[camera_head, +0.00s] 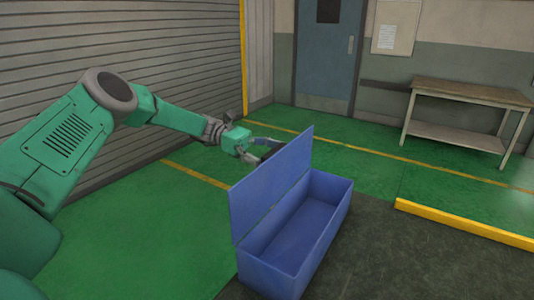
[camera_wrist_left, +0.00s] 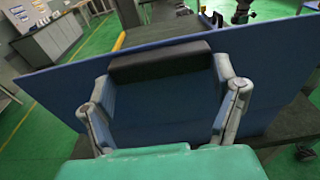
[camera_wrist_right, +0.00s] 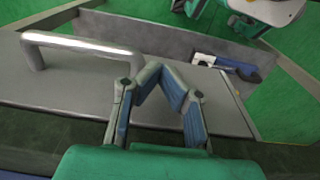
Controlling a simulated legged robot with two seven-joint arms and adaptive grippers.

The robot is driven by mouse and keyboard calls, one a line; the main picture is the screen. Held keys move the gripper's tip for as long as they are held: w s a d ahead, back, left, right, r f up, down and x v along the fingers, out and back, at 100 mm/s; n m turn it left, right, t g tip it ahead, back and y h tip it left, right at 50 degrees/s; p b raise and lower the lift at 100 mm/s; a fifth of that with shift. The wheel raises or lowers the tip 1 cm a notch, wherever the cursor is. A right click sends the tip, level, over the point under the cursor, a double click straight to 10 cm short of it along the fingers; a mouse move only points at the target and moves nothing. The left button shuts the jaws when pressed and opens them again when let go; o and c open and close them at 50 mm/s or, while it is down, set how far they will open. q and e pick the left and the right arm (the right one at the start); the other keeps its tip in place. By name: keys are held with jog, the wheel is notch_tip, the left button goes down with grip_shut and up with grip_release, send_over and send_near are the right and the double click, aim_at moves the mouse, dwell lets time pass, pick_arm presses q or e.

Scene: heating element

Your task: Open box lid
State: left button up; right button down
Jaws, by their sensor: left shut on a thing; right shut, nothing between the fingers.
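A grey surface with a metal handle (camera_wrist_right: 85,44) and a tool with a dark blue handle (camera_wrist_right: 238,68) lie before my right gripper. A wooden table (camera_head: 465,94) stands at the back right. A shutter wall is at left.

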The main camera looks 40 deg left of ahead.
pick_arm(q)
jog(key=shift+f, duration=0.3)
